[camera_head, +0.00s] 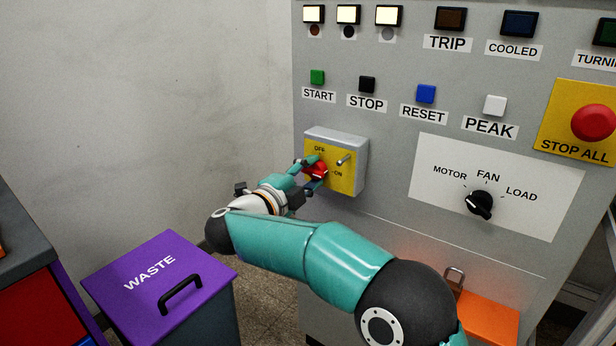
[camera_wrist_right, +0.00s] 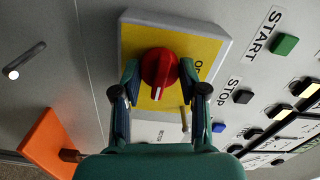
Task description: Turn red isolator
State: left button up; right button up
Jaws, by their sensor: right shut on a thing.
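The red isolator (camera_head: 318,171) is a round knob with a white mark on a yellow plate (camera_head: 346,181) in a grey box, with OFF and ON labels. In the head view the white mark points toward the ON side. My right gripper (camera_head: 312,172) is shut on the knob, one finger on each side. The right wrist view shows the red knob (camera_wrist_right: 159,70) between the two fingers of my right gripper (camera_wrist_right: 158,80). A small metal pin (camera_head: 345,159) sticks out of the plate beside the knob. My left gripper is not in view.
The grey panel carries START (camera_head: 317,77), STOP (camera_head: 367,84), RESET and PEAK buttons, a black selector (camera_head: 479,203) and a red STOP ALL button (camera_head: 594,122). A purple-lidded WASTE bin (camera_head: 150,255) stands at the left.

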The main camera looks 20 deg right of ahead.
jog(key=shift+s+f, duration=0.1)
jog(key=shift+f, duration=0.2)
jog(key=o, duration=1.1)
jog(key=shift+r, duration=0.15)
jog(key=shift+o, duration=0.2)
jog(key=shift+s+a, duration=0.25)
jog(key=shift+a, duration=0.15)
jog(key=v, duration=1.1)
jog(key=shift+d, duration=0.1)
